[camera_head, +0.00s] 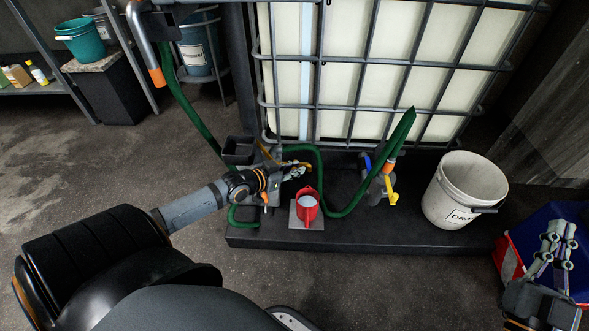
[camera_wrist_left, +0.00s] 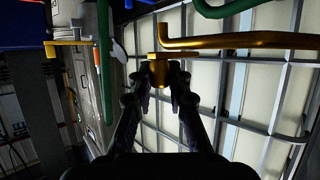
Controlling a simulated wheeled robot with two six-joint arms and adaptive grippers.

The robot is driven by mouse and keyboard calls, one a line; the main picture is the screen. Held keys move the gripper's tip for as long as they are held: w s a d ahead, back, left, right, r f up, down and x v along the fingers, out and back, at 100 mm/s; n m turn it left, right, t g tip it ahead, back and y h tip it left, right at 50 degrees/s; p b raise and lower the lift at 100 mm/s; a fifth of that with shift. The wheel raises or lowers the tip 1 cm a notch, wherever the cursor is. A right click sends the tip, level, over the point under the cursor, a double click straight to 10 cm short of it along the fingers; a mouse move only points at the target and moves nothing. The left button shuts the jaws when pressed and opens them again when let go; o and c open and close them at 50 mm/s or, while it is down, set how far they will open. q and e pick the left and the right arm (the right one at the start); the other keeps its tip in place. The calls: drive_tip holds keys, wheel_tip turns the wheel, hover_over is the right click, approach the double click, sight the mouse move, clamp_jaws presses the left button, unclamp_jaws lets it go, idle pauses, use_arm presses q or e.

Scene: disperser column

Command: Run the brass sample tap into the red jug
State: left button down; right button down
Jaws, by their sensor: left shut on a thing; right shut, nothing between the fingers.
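The brass sample tap (camera_head: 268,152) is at the foot of the caged tank, partly hidden by my left gripper (camera_head: 299,168). In the left wrist view the gripper (camera_wrist_left: 160,82) is shut on the tap's brass knob (camera_wrist_left: 159,71). A brass pipe (camera_wrist_left: 240,42) runs to the right above it. The red jug (camera_head: 309,207) stands upright on a grey plate (camera_head: 293,220), just below and right of the gripper in the head view. Its inside looks pale; I cannot tell how full it is, and no stream is discernible. My right gripper (camera_head: 553,247) is shut and empty at far right.
The caged white tank (camera_head: 340,75) stands on a black plinth (camera_head: 265,240). Green hoses (camera_head: 330,165) curve behind the jug. A valve with a yellow handle (camera_head: 391,194) and a white bucket (camera_head: 464,190) are to the right. A blue-and-red box (camera_head: 520,240) lies by my right gripper.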

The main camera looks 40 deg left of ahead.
use_arm(q)
drive_tip(key=c, duration=1.3)
unclamp_jaws()
drive_tip(key=shift+o, duration=0.2)
